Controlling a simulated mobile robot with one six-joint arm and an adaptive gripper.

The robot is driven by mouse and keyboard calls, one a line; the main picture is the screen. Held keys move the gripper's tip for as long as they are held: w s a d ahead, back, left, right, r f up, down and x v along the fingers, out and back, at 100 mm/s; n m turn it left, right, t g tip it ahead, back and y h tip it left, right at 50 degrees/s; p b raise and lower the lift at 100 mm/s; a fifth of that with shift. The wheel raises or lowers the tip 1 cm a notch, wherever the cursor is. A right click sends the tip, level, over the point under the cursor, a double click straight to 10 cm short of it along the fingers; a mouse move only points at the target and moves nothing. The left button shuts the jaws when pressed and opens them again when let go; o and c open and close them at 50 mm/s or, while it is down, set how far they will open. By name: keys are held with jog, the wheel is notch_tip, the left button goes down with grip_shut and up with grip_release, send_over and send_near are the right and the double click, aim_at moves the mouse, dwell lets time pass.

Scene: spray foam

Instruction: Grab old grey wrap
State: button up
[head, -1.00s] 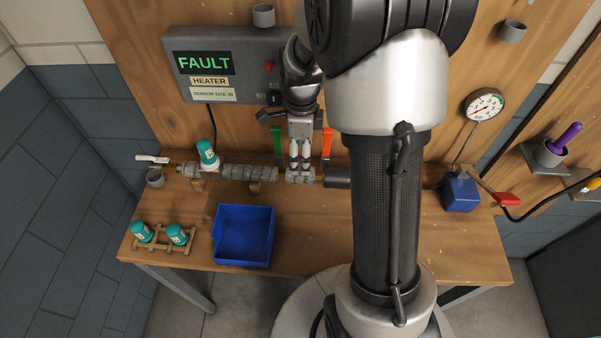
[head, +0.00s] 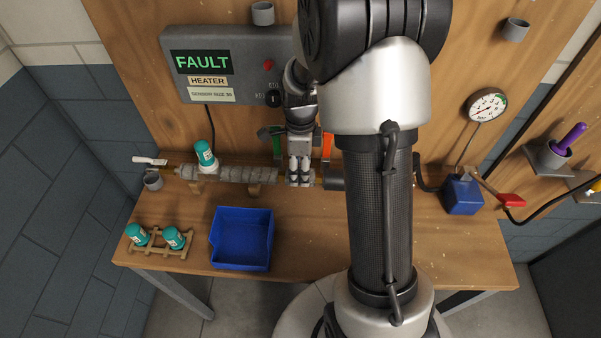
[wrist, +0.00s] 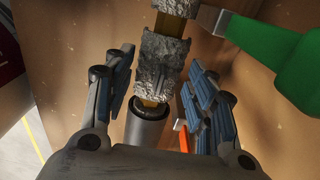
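Old grey wrap covers the brass pipe on the bench. A long wrapped stretch (head: 234,174) lies left of my gripper (head: 300,182) in the head view. A short, rough grey piece (wrist: 164,62) shows in the wrist view, with bare brass at both ends. My gripper (wrist: 156,82) is open, its blue-grey padded fingers on either side of the pipe around this piece. Gaps show between the fingers and the wrap. In the head view the fingers mostly hide this piece.
A green handle (wrist: 265,52) is close to the right finger in the wrist view; an orange handle (head: 327,146) stands behind the pipe. A dark cylinder (wrist: 147,125) continues the pipe. A teal-capped bottle (head: 205,154) stands at the pipe. A blue bin (head: 241,262) sits in front.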

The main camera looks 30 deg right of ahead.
jog(key=c, duration=0.4)
jog(key=shift+c, duration=0.2)
